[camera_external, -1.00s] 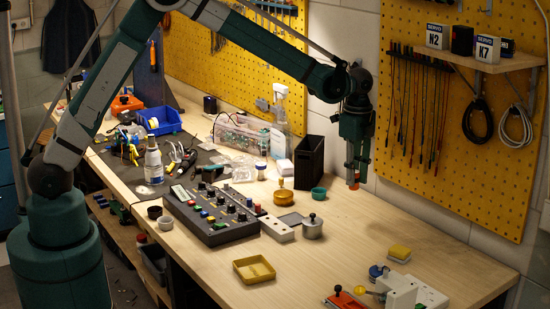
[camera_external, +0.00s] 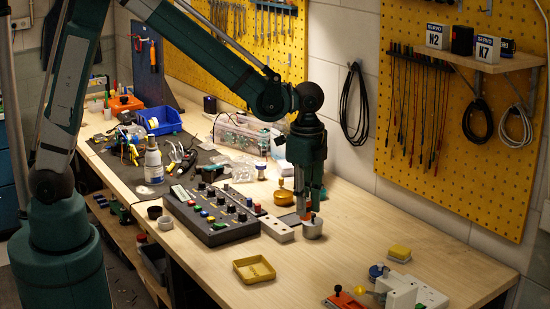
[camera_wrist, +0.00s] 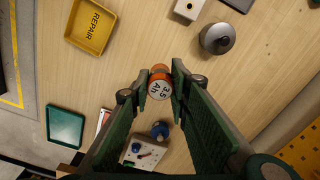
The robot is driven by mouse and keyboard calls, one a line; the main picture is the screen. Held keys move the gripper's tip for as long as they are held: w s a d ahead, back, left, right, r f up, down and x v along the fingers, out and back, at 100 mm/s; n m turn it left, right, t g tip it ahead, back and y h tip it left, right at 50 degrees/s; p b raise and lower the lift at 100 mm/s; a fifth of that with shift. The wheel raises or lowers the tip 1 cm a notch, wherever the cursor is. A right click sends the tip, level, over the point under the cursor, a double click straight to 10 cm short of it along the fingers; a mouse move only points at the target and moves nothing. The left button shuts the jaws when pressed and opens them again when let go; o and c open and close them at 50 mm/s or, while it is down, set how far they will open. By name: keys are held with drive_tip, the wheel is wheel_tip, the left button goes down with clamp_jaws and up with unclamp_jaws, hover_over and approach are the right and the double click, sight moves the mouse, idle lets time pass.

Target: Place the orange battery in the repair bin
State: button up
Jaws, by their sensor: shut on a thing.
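My gripper (camera_external: 305,210) is shut on the orange battery (camera_wrist: 159,83), whose round end shows between the fingertips in the wrist view. The yellow repair bin (camera_wrist: 72,36), marked REPAIR, lies at the upper left of the wrist view, apart from my gripper. In the external view the bin (camera_external: 241,279) stands near the table's front edge and looks empty.
The grey pot (camera_wrist: 217,38) and a white block (camera_wrist: 188,8) lie at the top of the wrist view. A control panel (camera_external: 215,225) stands left of my gripper. A green tray (camera_wrist: 66,127) is at the left of the wrist view. Bare wood (camera_external: 345,260) lies right of the bin.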

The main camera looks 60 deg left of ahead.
drive_tip(key=n, duration=0.1)
hover_over(254, 273)
drive_tip(key=shift+w+f+b, duration=0.1)
drive_tip(key=shift+f+b, duration=0.3)
drive_tip(key=shift+f, duration=0.45)
drive_tip(key=shift+f, duration=2.9)
drive_tip(key=shift+f+b, duration=0.45)
drive_tip(key=shift+f, duration=1.65)
drive_tip(key=shift+f, duration=0.2)
drive_tip(key=o, duration=0.7)
drive_tip(key=shift+c, duration=0.2)
